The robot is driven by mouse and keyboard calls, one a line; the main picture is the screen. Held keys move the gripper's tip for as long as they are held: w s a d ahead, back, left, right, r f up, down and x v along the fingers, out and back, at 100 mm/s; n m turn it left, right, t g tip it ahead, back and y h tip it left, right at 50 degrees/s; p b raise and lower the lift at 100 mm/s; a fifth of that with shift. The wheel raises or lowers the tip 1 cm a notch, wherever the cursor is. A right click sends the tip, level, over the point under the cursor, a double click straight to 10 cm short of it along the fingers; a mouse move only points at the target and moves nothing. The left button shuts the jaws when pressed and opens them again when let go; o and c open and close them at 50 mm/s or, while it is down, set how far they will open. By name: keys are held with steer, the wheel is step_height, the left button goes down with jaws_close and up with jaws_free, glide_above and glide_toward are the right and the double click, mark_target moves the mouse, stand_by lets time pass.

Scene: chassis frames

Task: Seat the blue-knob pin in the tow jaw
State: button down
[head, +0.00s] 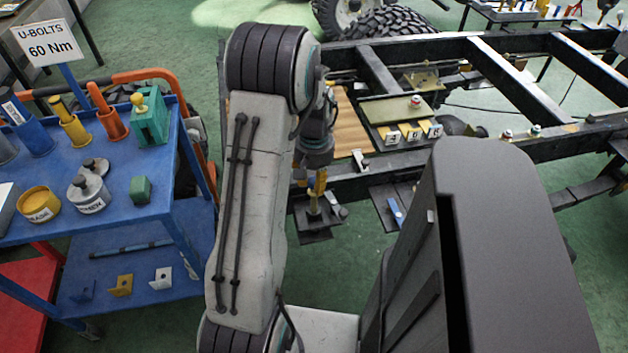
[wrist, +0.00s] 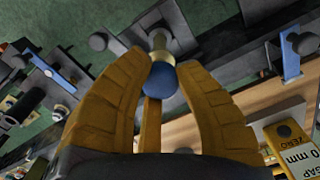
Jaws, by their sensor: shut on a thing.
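My gripper (wrist: 163,75) is shut on the blue-knob pin, its yellow fingers around the round blue knob (wrist: 168,84). The pin's pale metal shaft (wrist: 160,44) points away from the fingers in the wrist view. In the head view my gripper (head: 317,186) is low beside the chassis rail, above a dark bracket (head: 327,216) on a dark plate. This bracket may be the tow jaw; I cannot tell for sure. Whether the pin's tip is inside it or just over it is also unclear. The knob is hidden in the head view.
The chassis rail (head: 375,182) runs behind my gripper. A second dark plate with a blue strip (head: 397,211) lies to the right. Number blocks (head: 411,133) stand on the chassis. A blue trolley (head: 180,160) with pins and tins stands at the left.

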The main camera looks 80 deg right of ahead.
mark_target(314, 192)
steer(key=shift+f+b, duration=2.9)
steer(key=shift+f, duration=0.65)
stand_by(1.7)
stand_by(0.3)
steer(key=c, duration=0.9)
jaws_free()
steer(key=shift+c, duration=0.2)
steer(key=shift+r, duration=0.25)
steer(key=shift+r+p, duration=1.15)
steer(key=shift+r, duration=0.15)
steer(key=shift+r, duration=0.1)
